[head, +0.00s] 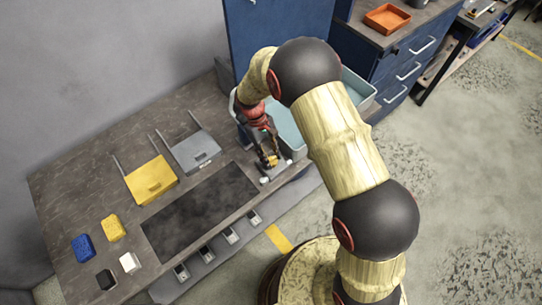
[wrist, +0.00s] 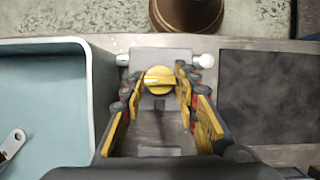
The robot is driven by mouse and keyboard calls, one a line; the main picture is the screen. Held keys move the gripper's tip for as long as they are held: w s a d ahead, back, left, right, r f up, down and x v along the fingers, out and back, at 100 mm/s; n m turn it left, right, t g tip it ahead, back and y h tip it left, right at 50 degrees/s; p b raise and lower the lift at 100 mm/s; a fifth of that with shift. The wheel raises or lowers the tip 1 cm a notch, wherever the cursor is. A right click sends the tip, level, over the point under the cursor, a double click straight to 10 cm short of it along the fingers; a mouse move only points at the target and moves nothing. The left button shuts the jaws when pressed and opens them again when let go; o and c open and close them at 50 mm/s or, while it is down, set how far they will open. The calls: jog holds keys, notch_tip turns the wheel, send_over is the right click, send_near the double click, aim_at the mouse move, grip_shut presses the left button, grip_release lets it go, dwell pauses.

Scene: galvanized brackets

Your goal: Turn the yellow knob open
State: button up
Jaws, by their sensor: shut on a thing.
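The yellow knob (wrist: 158,79) is round with a raised ridge and sits on a grey plate (wrist: 165,54) in the wrist view.
A pale blue bin (wrist: 98,100) stands close on the left of the gripper in the wrist view. A dark mat (head: 200,212) lies on the other side. Yellow (head: 150,180) and grey (head: 195,151) flat pieces, with several small blocks, lie farther left on the bench.

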jog(key=shift+m, duration=0.5)
jog(key=o, duration=1.1)
jog(key=v, duration=1.2)
jog(key=shift+w+d, duration=0.2)
